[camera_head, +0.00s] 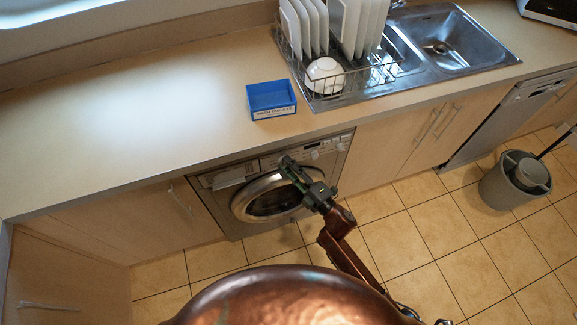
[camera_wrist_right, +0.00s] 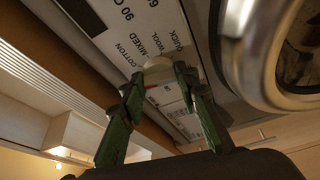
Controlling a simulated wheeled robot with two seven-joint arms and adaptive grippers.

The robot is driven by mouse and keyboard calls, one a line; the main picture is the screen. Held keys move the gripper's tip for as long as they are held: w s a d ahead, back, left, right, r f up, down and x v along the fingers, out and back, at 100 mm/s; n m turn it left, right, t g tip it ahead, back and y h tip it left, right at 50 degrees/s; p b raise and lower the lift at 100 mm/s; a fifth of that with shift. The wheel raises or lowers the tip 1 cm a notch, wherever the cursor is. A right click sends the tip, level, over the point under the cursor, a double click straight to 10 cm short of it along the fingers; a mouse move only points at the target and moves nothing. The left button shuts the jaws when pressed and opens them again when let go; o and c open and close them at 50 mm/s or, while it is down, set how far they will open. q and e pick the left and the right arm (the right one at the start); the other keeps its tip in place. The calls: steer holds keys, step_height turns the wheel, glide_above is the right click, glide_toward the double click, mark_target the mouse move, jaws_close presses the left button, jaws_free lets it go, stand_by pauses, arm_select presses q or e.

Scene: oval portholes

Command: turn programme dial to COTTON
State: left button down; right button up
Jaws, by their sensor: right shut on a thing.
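The washing machine (camera_head: 222,207) stands under the worktop, with its round door and a light control panel. In the right wrist view the panel (camera_wrist_right: 110,30) carries printed words, among them COTTON, MIXED and QUICK. The pale round programme dial (camera_wrist_right: 158,72) sits beside these words, partly hidden by the fingers. My right gripper (camera_head: 291,166) is at the panel above the door; its green fingers (camera_wrist_right: 157,84) are on either side of the dial and shut on it. Where the dial points I cannot tell. My left gripper is not in view.
The machine's round metal door rim (camera_wrist_right: 235,60) is close to the right gripper. A blue box (camera_head: 271,112) sits on the worktop near its front edge. A dish rack (camera_head: 345,85) and sink stand behind to the right.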

steer(key=m, duration=0.1)
steer(key=m+t, duration=0.1)
steer(key=shift+f+m+b, duration=0.25)
steer(key=shift+m+b, duration=0.15)
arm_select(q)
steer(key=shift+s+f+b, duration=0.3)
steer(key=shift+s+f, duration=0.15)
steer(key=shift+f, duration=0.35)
arm_select(e)
steer(key=shift+a+m+t, duration=0.1)
steer(key=shift+m+t, duration=0.6)
steer(key=shift+m, duration=1.4)
steer(key=o, duration=1.2)
steer(key=shift+c, duration=0.2)
steer(key=shift+s, duration=0.1)
steer(key=v, duration=1.2)
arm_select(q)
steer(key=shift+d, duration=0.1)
arm_select(e)
steer(key=shift+f, duration=0.3)
